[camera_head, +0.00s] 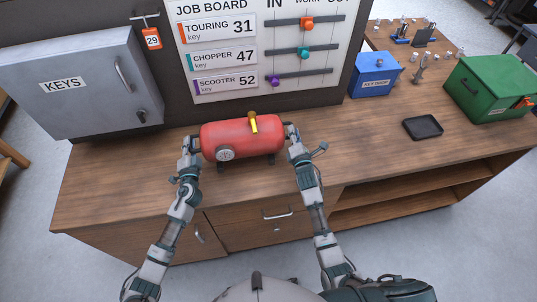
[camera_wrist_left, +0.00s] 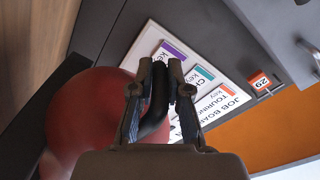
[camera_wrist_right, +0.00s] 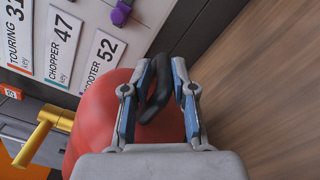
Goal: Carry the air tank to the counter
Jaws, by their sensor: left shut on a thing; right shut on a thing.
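The red air tank (camera_head: 238,142) has a round gauge on its front and a yellow valve handle on top. In the head view it is upright over the wooden counter (camera_head: 105,172); its dark feet are at or very near the top, and I cannot tell whether they touch. My left gripper (camera_head: 193,145) is shut on the black handle (camera_wrist_left: 157,108) at the tank's left end. My right gripper (camera_head: 291,135) is shut on the black handle (camera_wrist_right: 158,88) at its right end. The red tank body also shows in the left wrist view (camera_wrist_left: 85,120) and the right wrist view (camera_wrist_right: 95,115).
A grey key cabinet (camera_head: 85,85) stands at the left of the counter. A job board (camera_head: 232,85) is behind the tank. A blue key drop box (camera_head: 375,75), a black tray (camera_head: 423,128) and a green box (camera_head: 488,88) are to the right. Counter between tank and tray is clear.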

